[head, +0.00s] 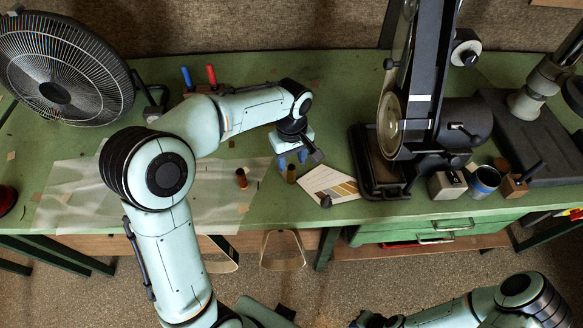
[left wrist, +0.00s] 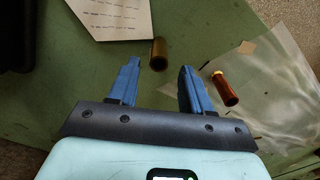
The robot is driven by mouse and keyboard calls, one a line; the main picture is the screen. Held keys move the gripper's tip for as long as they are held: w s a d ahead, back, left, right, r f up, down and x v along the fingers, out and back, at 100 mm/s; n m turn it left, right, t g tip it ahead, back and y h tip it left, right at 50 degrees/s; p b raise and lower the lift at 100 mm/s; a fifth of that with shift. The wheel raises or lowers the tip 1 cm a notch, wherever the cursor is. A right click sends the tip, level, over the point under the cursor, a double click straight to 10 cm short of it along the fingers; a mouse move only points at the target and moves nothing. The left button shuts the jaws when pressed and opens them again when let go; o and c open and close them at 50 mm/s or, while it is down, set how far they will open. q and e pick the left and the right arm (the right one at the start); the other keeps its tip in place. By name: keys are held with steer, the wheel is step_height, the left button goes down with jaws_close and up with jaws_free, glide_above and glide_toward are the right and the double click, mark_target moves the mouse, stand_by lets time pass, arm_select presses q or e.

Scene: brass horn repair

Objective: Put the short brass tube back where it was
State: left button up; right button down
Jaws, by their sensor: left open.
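A short brass tube (head: 291,174) appears to stand upright on the green bench near its front edge, left of a paper card. In the left wrist view the brass tube (left wrist: 159,54) shows just beyond the gap between my blue fingertips, apart from both. My left gripper (head: 292,160) is open, pointing down beside the tube, with nothing between its fingers; its fingers also show in the left wrist view (left wrist: 159,68). My right arm enters at the lower right of the head view, but its gripper is outside the frame.
The printed card (head: 325,186) lies right of the brass tube. A black machine (head: 384,178), a small metal block (head: 446,186) and a dark cup (head: 484,183) stand further right. A fan (head: 60,70) stands at left.

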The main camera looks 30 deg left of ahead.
arm_select(q)
step_height(320, 180, up, 4)
steer(key=shift+f, duration=0.1)
stand_by(0.6)
